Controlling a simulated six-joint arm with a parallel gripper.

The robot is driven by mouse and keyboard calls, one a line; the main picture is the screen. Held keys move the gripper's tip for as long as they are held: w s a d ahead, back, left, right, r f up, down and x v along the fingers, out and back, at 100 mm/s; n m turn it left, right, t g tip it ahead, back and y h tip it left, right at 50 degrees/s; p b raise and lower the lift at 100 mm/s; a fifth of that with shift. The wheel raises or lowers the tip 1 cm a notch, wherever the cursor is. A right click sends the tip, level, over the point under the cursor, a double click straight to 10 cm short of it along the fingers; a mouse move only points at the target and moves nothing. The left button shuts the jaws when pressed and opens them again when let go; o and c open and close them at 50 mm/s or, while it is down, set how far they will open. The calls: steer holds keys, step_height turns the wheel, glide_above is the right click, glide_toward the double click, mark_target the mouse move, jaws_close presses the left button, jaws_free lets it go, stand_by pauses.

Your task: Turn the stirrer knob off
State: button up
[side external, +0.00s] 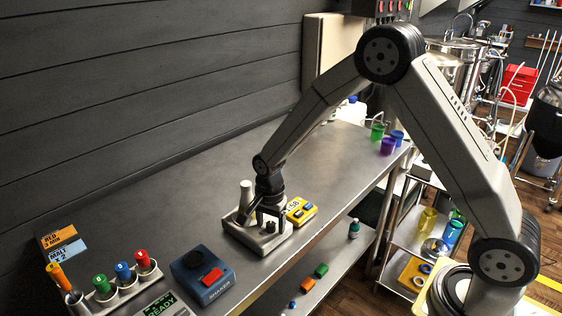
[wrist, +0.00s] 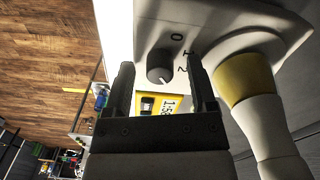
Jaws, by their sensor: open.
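The stirrer is a pale unit with a flat base (side external: 246,236) and an upright post at its back left. Its round dark knob (wrist: 160,68) shows in the wrist view, with a small light pointer line angled down and right. Dark marks beside the knob include a 0 (wrist: 177,37); the others look like 1 and 2. The pointer is on the side away from the 0. My gripper (wrist: 160,62) is open, with one finger to each side of the knob in the picture and nothing held. In the side view my gripper (side external: 268,214) is low over the stirrer base; contact cannot be told.
A yellow timer (side external: 301,210) sits close to the stirrer's right. A blue shaker box (side external: 202,277) with a red switch and a rack (side external: 121,287) of coloured tubes stand at front left. Coloured cups (side external: 388,146) stand at the bench's far end. The middle bench is clear.

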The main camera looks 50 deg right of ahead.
jaws_close()
steer(key=shift+n, duration=0.3)
steer(key=n, duration=1.7)
steer(key=shift+n, duration=0.4)
steer(key=n, duration=0.5)
steer(key=shift+n, duration=0.3)
